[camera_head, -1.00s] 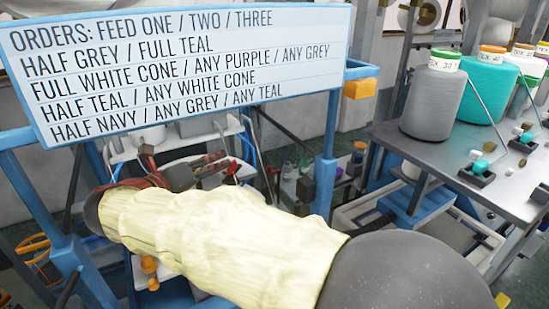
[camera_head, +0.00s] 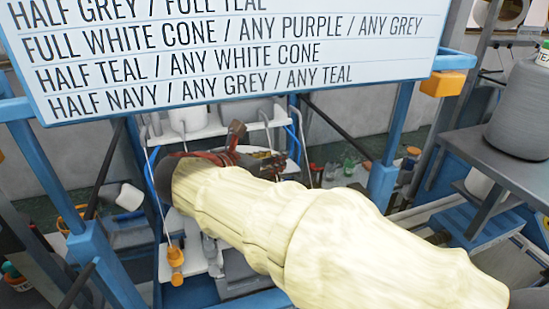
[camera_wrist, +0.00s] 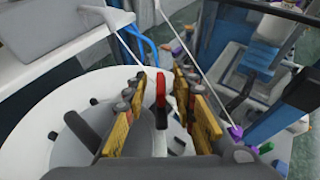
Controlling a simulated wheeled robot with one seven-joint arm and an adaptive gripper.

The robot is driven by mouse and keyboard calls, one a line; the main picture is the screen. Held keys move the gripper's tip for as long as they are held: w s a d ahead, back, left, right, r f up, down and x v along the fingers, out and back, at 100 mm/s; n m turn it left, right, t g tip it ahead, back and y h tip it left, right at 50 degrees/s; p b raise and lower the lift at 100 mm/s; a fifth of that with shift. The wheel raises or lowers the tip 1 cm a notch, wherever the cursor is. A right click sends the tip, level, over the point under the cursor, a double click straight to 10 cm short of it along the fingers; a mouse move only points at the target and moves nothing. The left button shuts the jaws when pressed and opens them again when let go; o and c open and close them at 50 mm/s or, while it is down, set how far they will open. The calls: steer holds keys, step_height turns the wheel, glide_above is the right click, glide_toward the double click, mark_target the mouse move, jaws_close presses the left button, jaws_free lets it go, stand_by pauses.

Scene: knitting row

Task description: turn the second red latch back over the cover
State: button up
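A small red latch (camera_wrist: 161,88) stands up in the middle of the wrist view, between the fingers of my gripper (camera_wrist: 160,103). The yellow-padded fingers are apart, with a gap on both sides of the red piece, so I see no grip on it. A white rounded surface (camera_wrist: 70,152), perhaps the cover, lies below and left of the fingers. In the head view my gripper (camera_head: 238,152) reaches in among the frame parts below the sign, and my cream-sleeved arm hides much of that area. I cannot tell there which latch is which.
The order sign (camera_head: 230,50) hangs just above my arm on a blue frame (camera_head: 398,125). A grey yarn cone (camera_head: 520,110) stands on a shelf at right. A white cone (camera_head: 130,197) is at lower left. Thin rods (camera_wrist: 195,55) cross near the fingers.

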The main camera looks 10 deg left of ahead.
steer(key=shift+w+d+f, duration=0.2)
steer(key=shift+w, duration=0.2)
steer(key=shift+c, duration=0.2)
jaws_close()
